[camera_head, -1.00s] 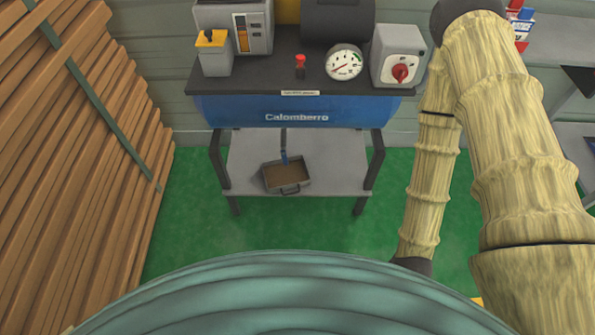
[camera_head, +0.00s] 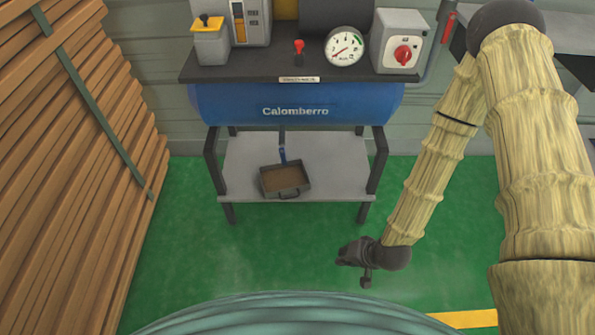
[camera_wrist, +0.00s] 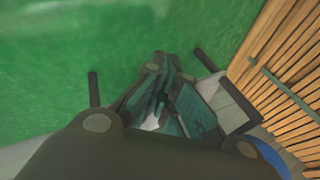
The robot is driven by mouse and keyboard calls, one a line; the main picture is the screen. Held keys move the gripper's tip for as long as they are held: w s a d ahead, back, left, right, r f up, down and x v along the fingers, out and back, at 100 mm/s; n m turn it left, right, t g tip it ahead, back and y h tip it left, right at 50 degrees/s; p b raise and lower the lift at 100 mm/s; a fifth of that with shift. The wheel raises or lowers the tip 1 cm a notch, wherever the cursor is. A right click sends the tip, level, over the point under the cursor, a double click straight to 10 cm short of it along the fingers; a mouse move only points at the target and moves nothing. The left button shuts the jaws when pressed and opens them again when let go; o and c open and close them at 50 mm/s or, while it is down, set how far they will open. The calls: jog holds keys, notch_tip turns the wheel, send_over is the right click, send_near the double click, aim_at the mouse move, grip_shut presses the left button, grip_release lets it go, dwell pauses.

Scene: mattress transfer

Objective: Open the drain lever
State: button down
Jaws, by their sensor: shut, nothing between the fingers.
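The drain lever (camera_head: 283,155) is a small blue handle on a thin dark pipe hanging under the blue Calomberro tank (camera_head: 350,105). It hangs just above a shallow tray (camera_head: 285,179) on the grey lower shelf. My gripper (camera_head: 345,258) is dark, empty and shut, over the green floor in front of the stand, to the right of and nearer than the lever. My gripper's fingers (camera_wrist: 163,80) also show shut in the wrist view. The lever cannot be made out in the wrist view.
The stand's dark legs (camera_head: 375,178) flank the shelf (camera_head: 335,165). A red-topped switch (camera_head: 299,47), a gauge (camera_head: 344,46) and a grey box with a red knob (camera_head: 402,50) sit above the tank. Stacked planks (camera_head: 70,170) fill the left. Green floor (camera_head: 190,250) is clear.

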aim_at(283, 156)
jog(key=w+a+f+m+t+y+b, duration=0.1)
jog(key=w+a+t+y+b, duration=0.1)
jog(key=w+b, duration=0.5)
jog(key=w+a+f+m+t+y+b, duration=0.15)
jog(key=w+b, duration=0.25)
jog(key=w, duration=0.5)
jog(key=w+r+m+t+y+b, duration=0.2)
jog(key=w+r+t+y+b, duration=0.3)
jog(key=w+b, duration=0.65)
jog(key=s+a+b+x, duration=0.1)
jog(key=b+x, duration=0.4)
jog(key=x, duration=0.7)
jog(key=shift+w+a+h, duration=0.25)
jog(key=shift+h, duration=0.1)
jog(key=shift+r, duration=0.15)
jog(key=shift+a+f+m+t, duration=0.25)
jog(key=shift+a+m, duration=0.3)
jog(key=shift+a, duration=0.15)
jog(key=shift+a, duration=0.1)
